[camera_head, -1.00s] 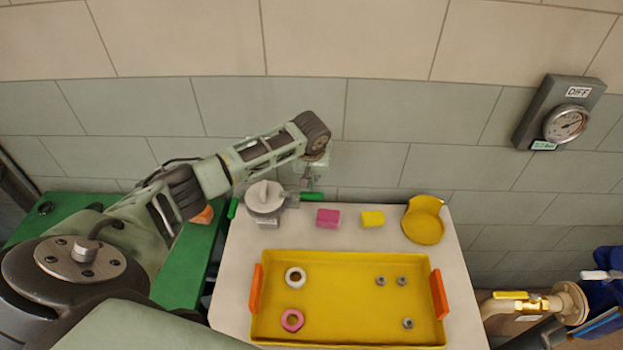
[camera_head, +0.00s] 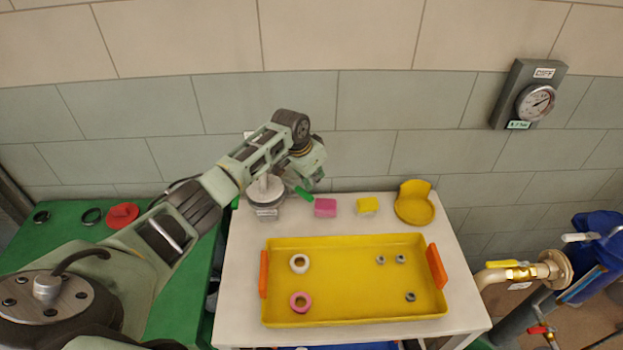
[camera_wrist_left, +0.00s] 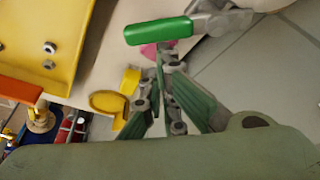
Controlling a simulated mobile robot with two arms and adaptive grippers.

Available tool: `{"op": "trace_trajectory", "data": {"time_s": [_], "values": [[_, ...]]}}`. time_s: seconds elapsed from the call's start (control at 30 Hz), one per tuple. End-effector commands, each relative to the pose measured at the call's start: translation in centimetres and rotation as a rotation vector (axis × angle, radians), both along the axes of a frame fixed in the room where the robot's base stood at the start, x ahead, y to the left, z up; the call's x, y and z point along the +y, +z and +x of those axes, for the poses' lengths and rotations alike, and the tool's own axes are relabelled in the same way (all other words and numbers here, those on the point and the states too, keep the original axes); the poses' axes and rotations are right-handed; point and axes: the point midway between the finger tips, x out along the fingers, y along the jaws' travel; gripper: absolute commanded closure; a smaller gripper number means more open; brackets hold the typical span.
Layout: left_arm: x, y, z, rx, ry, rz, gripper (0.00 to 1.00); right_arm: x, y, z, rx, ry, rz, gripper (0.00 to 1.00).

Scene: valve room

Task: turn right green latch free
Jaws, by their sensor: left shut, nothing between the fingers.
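The grey round pot (camera_head: 266,194) stands at the back left of the white table. Its right green latch (camera_head: 304,194) sticks out to the right and slants toward the table front. In the left wrist view the latch (camera_wrist_left: 158,31) is a green handle on a grey metal lever. My left gripper (camera_wrist_left: 167,58) is shut and empty, with its fingertips close beside the latch; I cannot tell if they touch. In the head view my left wrist hangs over the latch and hides the fingertips. My right gripper is in neither view.
A pink block (camera_head: 325,207), a yellow block (camera_head: 368,205) and a yellow round holder (camera_head: 414,203) stand right of the latch. A yellow tray (camera_head: 340,280) with rings and nuts fills the front. The tiled wall is close behind.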

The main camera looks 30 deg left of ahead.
Motion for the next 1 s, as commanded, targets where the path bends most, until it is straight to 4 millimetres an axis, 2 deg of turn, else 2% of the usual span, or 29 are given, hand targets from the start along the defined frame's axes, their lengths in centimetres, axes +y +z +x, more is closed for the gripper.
{"op": "trace_trajectory", "data": {"time_s": [0.3, 0.7, 1.0], "values": [[-0.2, 0.0, -2.2, 0.002, -0.297, 0.000, 1.00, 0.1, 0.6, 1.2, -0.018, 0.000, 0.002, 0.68], [0.0, 0.0, -4.0, 0.001, -0.608, 0.002, 1.00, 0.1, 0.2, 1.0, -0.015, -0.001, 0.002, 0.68], [0.1, 0.0, -4.4, 0.001, -0.621, 0.003, 1.00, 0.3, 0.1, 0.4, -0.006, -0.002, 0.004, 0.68]]}}
